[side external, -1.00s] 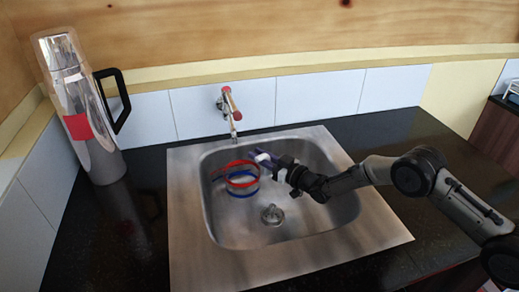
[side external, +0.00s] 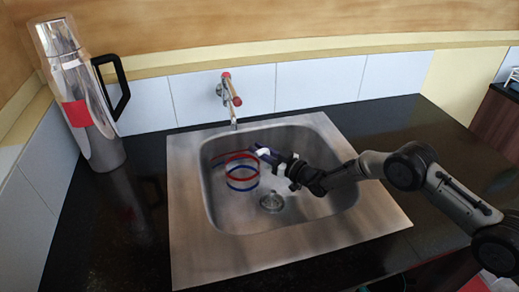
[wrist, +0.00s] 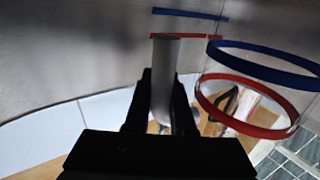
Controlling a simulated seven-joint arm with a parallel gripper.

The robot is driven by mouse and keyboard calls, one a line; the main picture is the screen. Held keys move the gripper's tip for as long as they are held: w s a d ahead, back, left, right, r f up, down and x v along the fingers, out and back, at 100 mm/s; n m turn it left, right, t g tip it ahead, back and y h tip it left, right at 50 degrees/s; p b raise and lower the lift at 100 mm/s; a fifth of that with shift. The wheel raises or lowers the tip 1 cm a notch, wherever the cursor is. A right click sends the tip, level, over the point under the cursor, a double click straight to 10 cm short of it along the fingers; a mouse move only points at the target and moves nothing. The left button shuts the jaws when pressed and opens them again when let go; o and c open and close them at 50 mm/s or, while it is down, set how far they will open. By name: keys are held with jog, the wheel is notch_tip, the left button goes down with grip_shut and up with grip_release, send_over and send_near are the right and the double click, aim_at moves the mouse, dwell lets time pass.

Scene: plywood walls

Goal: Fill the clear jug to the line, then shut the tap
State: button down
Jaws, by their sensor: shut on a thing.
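The clear jug (side external: 242,178), marked by a red band above a blue band, is in the sink bowl in the side view. It also shows at the right of the wrist view (wrist: 265,98), where things appear upside down. My gripper (side external: 266,153) is at the jug's right side. In the wrist view its fingers (wrist: 162,92) are shut on a pale upright bar, the jug's handle (wrist: 164,62). The tap (side external: 231,93) is on the tiled wall, its spout above and behind the jug. No water stream or water level can be made out.
The steel sink (side external: 190,225) has a drain (side external: 271,202) right of the jug. A tall steel flask (side external: 88,110) with a red patch and black handle stands on the black counter (side external: 120,235) at left. The counter right of the sink is clear apart from my arm.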

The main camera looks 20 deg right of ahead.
jog(key=shift+f, duration=0.4)
jog(key=c, duration=0.7)
grip_release()
jog(key=shift+f, duration=0.1)
